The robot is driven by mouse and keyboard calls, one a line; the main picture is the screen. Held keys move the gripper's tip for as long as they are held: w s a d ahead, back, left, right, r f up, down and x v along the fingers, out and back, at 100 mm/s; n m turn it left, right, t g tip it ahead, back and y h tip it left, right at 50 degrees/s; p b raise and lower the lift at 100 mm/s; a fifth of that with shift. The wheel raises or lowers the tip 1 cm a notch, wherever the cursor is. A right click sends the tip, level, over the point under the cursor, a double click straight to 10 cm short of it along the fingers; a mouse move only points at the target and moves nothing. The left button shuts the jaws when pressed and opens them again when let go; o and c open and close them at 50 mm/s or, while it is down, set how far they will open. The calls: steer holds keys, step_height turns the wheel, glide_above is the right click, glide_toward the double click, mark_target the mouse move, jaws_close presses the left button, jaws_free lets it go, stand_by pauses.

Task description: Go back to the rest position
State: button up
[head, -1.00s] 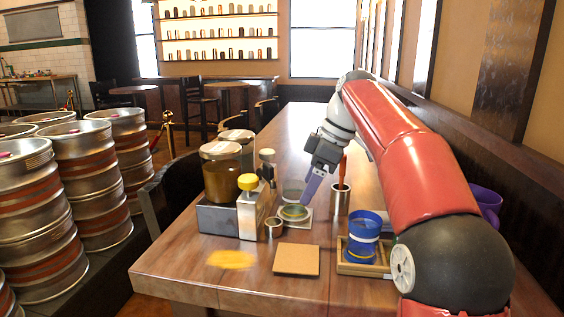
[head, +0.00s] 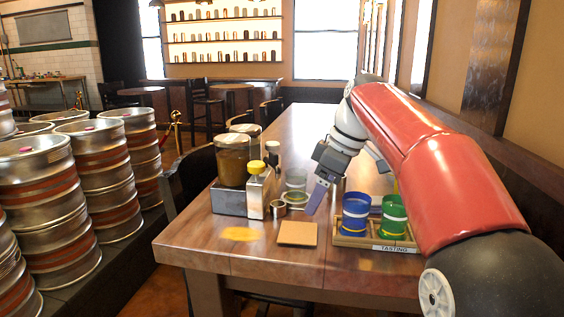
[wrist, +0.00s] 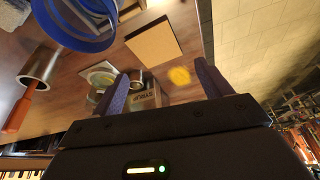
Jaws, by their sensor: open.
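My gripper (head: 322,197) hangs above the wooden table (head: 185,250), behind and left of the wooden tasting rack. In the head view only one purple finger shows clearly. In the wrist view both fingers of my gripper (wrist: 164,88) stand wide apart with nothing held between them. My red arm reaches in from the right and covers part of the table's right side.
A rack labelled TASTING (head: 345,240) holds a blue cup (head: 355,212) and a green cup (head: 393,216). A cork coaster (head: 297,233), a metal box (head: 229,204) with jars and a yellow spill (head: 239,234) are to the left. Kegs (head: 40,190) stand at far left.

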steer(key=s+d+f+m+t+h, duration=0.1)
steer(key=s+f+m, duration=0.3)
steer(key=s, duration=0.4)
steer(key=s+d+f+m+t+h, duration=0.1)
steer(key=s+d+f+m, duration=0.3)
steer(key=s+f, duration=0.3)
steer(key=s+d+f+m+t+h, duration=0.2)
steer(key=s+f+m, duration=0.3)
steer(key=s, duration=0.5)
steer(key=shift+s+d+f+m, duration=0.3)
steer(key=shift+f, duration=0.15)
